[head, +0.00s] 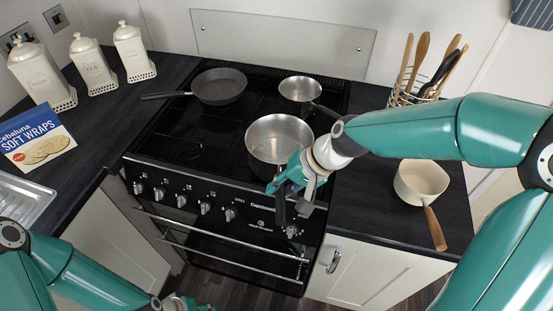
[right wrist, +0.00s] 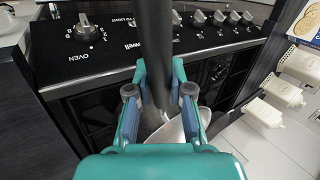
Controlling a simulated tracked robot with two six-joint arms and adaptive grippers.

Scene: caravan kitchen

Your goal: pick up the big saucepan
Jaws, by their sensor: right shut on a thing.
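The big saucepan (head: 268,136), a shiny steel pan with a dark handle, is at the front right of the hob. I cannot tell whether its base touches the hob. My right gripper (head: 287,187) is at the front edge of the cooker, shut on the saucepan's handle. In the right wrist view the dark handle (right wrist: 156,50) runs between the two fingers of my right gripper (right wrist: 160,102). The fingers hide part of the handle. My left gripper (head: 186,303) shows only in part at the bottom edge, away from the saucepan.
A small steel saucepan (head: 300,89) and a dark frying pan (head: 218,87) stand on the back of the hob. A cream pan (head: 421,181) with a wooden handle and a utensil holder (head: 407,98) are on the right worktop. The hob's front left is clear.

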